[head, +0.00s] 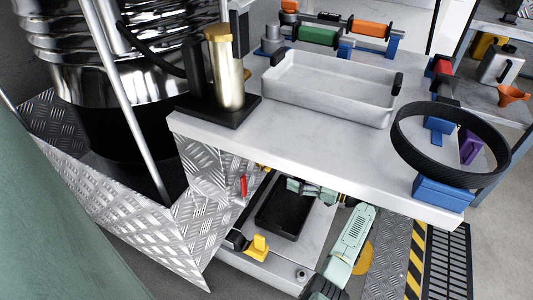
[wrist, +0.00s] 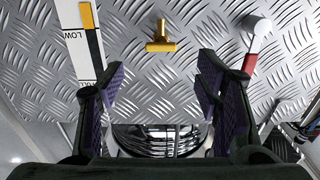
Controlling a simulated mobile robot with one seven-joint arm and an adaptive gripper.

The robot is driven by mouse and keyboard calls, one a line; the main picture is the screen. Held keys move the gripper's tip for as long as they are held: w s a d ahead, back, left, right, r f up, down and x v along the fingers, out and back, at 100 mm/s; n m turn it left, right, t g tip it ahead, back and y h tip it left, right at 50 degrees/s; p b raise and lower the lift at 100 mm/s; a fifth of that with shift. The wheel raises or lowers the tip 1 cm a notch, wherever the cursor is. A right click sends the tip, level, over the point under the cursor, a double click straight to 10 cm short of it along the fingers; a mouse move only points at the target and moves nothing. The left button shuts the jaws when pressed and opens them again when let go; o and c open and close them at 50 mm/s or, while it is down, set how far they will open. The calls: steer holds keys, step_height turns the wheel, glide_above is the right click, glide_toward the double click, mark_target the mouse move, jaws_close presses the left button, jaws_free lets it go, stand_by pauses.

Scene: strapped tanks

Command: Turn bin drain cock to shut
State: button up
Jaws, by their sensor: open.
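In the wrist view, a small brass T-shaped fitting (wrist: 160,38) stands on the diamond-plate wall, ahead of my gripper and between the finger lines. A lever with a red grip and pale end (wrist: 252,45) is on the same wall at upper right. I cannot tell for sure which of them is the bin drain cock. A red handle (head: 243,186) also shows in the head view, below the bench by the plate bin (head: 125,215). My gripper (wrist: 165,100) is open and empty, its purple-padded fingers apart and touching neither fitting. In the head view its fingers are hard to make out.
A white level strip marked LOW and FULL (wrist: 78,45) is close to the left finger in the wrist view. The bench top (head: 300,140) overhangs my arm. A black tray (head: 285,206) and a yellow item (head: 258,247) are on the lower shelf.

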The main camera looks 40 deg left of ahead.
steer(key=x, duration=1)
steer(key=shift+s+a+r, duration=0.1)
steer(key=shift+s+a, duration=0.1)
steer(key=shift+a, duration=0.1)
steer(key=shift+c, duration=0.2)
steer(key=c, duration=1.1)
